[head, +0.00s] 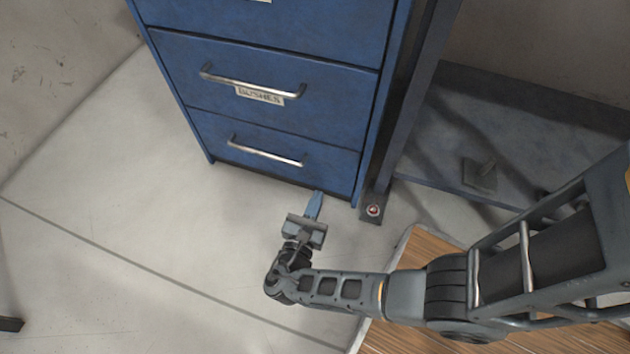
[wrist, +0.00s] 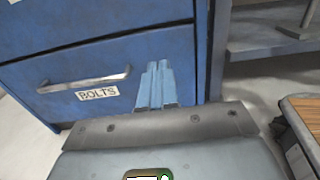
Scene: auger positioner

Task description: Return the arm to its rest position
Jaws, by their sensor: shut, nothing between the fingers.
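My gripper (head: 314,206) is at the end of my arm, which reaches in from the right in the head view. Its light-blue fingers are together, with nothing between them. In the head view they show in front of the lower right part of a blue drawer cabinet (head: 225,130). I cannot tell whether the fingertips touch the cabinet.
The drawers in view look shut. A dark post with a round red-centred piece (head: 373,210) stands right of the cabinet. A grey shelf (head: 500,130) is further right. A wooden-topped piece (head: 405,338) lies below my arm.

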